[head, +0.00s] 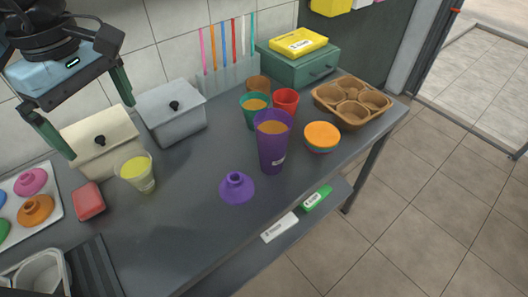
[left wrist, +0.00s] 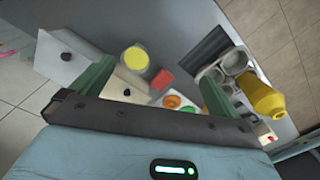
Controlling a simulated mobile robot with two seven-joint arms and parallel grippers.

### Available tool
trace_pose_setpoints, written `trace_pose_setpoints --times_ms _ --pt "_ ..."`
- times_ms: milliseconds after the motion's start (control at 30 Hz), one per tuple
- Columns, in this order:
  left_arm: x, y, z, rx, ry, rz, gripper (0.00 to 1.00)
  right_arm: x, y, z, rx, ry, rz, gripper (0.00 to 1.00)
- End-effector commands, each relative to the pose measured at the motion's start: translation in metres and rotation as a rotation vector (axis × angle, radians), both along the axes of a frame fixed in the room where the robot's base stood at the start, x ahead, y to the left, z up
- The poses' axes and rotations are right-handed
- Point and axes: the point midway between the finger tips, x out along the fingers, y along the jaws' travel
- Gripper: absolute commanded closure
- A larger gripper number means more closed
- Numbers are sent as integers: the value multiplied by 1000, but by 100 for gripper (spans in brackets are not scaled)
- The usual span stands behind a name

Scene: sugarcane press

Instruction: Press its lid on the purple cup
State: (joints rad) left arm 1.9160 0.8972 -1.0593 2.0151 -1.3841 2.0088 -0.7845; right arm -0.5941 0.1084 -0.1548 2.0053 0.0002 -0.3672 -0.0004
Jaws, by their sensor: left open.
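The purple cup (head: 272,145) stands upright on the grey counter, filled with an orange-brown drink and without a lid on it. A purple lid (head: 236,188) with a raised knob lies on the counter, in front and to the left of the cup, apart from it. My left gripper (head: 97,125) is open and empty, high above the counter's left end, well to the left of the cup and lid. Its two green fingers also show in the left wrist view (left wrist: 150,92), where neither the purple cup nor the purple lid is seen. My right gripper is in neither view.
Green (head: 254,110) and red (head: 286,101) cups stand close behind the purple cup; an orange-topped bowl-like item (head: 321,137) is to its right. A yellow drink (head: 138,172), red block (head: 89,200) and lid tray (head: 52,224) are at left. Counter around the purple lid is clear.

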Motion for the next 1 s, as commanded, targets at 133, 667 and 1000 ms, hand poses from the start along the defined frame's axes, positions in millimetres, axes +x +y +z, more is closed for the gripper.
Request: trace_pose_setpoints --times_ms 133,667,1000 --pt "16 -18 -11 -6 4 -74 0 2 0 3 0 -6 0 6" --pt "86 -149 -112 -6 3 -594 0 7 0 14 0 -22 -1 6" --pt "90 -169 -130 2 1 -677 0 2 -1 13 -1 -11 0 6"
